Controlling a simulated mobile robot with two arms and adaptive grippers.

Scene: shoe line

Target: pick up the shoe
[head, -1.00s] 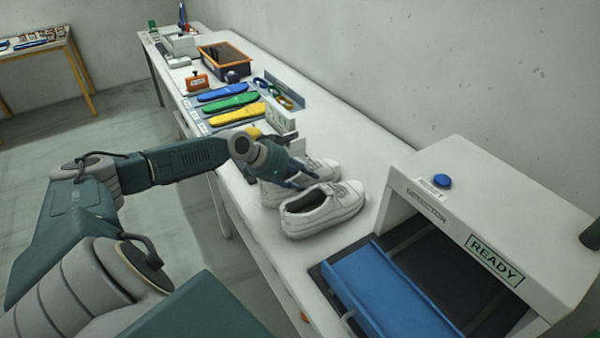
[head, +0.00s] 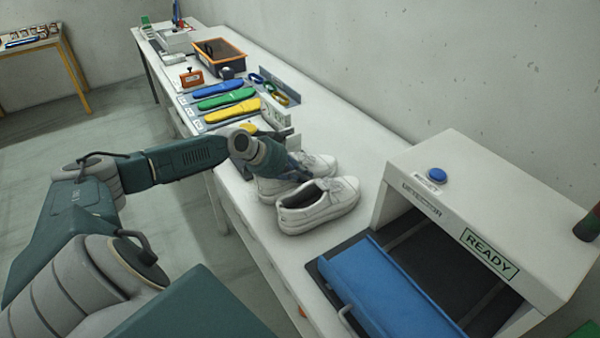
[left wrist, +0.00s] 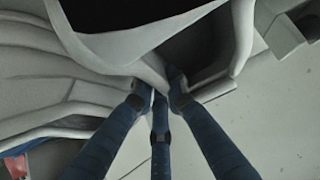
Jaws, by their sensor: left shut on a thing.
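Two white sneakers stand side by side on the long white table in the head view. The nearer shoe (head: 325,208) shows its side and dark opening. The farther shoe (head: 318,164) is partly hidden behind my left gripper (head: 301,169). In the left wrist view my left gripper (left wrist: 160,95) is shut on the rim of a white shoe (left wrist: 75,65), beside a dark opening. The fingers come down at the farther shoe, close to the nearer one. Both shoes appear to rest on the table. My right gripper is not in view.
A white detector (head: 480,215) marked READY stands at the right, with a blue tray (head: 385,290) in front of its opening. Blue, green and yellow insoles (head: 228,98) lie beyond the shoes. An orange-rimmed dark bin (head: 220,58) is farther back. Bare table lies right of the shoes.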

